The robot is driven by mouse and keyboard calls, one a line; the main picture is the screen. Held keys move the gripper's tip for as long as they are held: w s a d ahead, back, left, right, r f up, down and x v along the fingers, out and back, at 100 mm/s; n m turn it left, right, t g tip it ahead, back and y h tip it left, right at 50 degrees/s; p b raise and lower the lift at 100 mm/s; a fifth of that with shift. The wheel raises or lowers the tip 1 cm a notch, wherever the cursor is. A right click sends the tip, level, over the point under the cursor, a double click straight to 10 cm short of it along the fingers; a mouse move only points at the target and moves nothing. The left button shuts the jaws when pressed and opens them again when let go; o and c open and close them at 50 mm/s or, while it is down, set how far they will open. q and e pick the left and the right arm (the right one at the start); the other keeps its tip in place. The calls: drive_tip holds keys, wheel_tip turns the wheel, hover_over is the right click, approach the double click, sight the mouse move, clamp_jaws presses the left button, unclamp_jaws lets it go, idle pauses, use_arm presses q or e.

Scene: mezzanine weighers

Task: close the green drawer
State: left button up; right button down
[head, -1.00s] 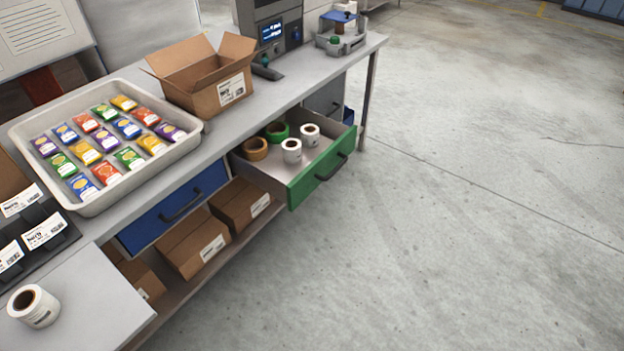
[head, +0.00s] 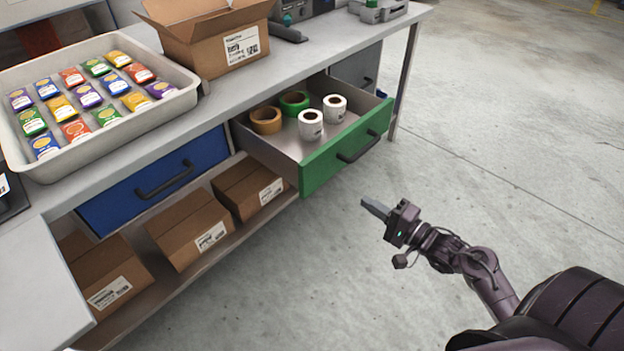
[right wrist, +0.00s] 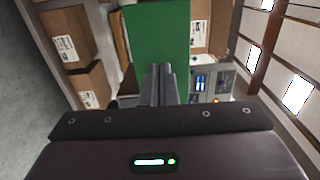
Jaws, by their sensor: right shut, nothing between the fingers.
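The green drawer (head: 331,164) under the bench stands pulled out, with a dark bar handle (head: 358,147) on its front. Inside lie two white rolls (head: 311,125), a green roll and a tan roll. My right gripper (head: 370,206) is shut and empty, in front of the drawer and apart from it, below and right of the handle in the head view. In the right wrist view the shut fingers (right wrist: 160,84) point toward the green drawer front (right wrist: 158,35). My left gripper is not in view.
A closed blue drawer (head: 155,180) is left of the green one. Cardboard boxes (head: 190,230) sit on the lower shelf. A tray of colored packets (head: 185,105) and an open carton (head: 205,45) stand on the bench top. The floor in front is clear.

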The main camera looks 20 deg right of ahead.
sight(319, 172)
drive_tip(key=x, duration=1.2)
drive_tip(key=shift+d+b, duration=0.1)
drive_tip(key=shift+b, duration=0.3)
drive_tip(key=shift+w+a, duration=0.2)
drive_tip(key=shift+w, duration=0.4)
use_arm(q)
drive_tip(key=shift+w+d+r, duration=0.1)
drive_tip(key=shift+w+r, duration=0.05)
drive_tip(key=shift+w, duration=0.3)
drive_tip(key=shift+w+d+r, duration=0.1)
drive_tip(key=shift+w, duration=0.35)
